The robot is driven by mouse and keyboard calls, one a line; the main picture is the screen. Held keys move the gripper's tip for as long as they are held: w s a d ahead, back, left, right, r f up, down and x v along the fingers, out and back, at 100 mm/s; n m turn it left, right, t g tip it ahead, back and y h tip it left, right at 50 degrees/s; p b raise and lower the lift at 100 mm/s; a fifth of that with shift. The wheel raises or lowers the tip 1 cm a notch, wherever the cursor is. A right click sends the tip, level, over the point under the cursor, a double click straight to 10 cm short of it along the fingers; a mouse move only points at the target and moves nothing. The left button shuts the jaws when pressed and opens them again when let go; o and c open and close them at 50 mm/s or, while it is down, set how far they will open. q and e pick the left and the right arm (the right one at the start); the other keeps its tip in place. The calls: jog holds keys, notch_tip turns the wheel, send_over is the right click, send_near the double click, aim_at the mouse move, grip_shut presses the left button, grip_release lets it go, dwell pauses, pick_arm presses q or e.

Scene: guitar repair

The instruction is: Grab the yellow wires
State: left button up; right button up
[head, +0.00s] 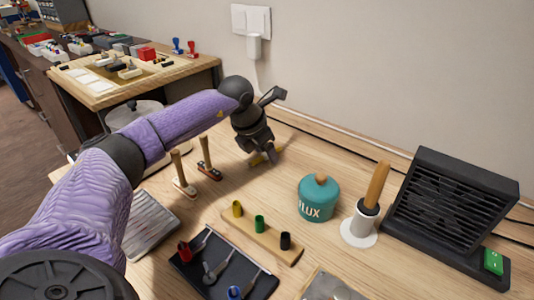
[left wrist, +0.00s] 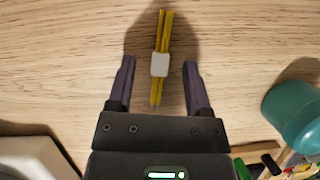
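The yellow wires (left wrist: 164,32) are a thin bundle with a pale band around the middle. In the left wrist view they lie lengthwise between the fingers, with their far end reaching past the fingertips. In the head view a yellow bit of the wires (head: 257,159) shows on the table under my left gripper (head: 271,157), which hides part of them. In the left wrist view my left gripper (left wrist: 158,75) is open, one finger on each side of the bundle, with a gap on both sides. My right gripper is in neither view.
A teal flux pot (head: 319,200) stands to the right; it also shows in the left wrist view (left wrist: 302,110). Two wooden-handled tools (head: 208,165) stand left of the gripper. A wooden holder (head: 268,240) with coloured pegs is in front. A black fan box (head: 455,205) is far right.

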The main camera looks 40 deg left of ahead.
pick_arm(q)
grip_shut()
jog(key=shift+r, duration=0.1)
